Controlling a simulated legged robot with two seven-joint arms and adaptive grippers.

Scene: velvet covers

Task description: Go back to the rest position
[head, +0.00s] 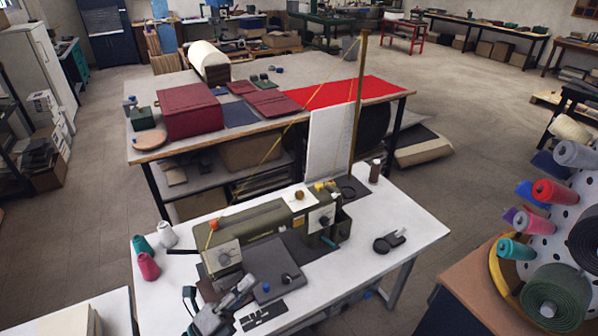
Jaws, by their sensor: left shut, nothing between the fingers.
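My left gripper (236,294) is at the bottom of the head view, left of centre, dark grey and shut with nothing visible in its fingers. It appears over the front left part of the white sewing table (385,262), near a flat dark grey plate (273,280). Whether it touches the table or the plate, I cannot tell. An olive green sewing machine (262,222) stands on the table just beyond it. My right gripper is not in view.
Teal, white and pink thread cones (148,266) stand at the table's left edge. Behind is a workbench (262,127) with a dark red block (190,110) and red cloth (365,90). A rack of coloured spools (555,235) stands at right. The table's right part is mostly clear.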

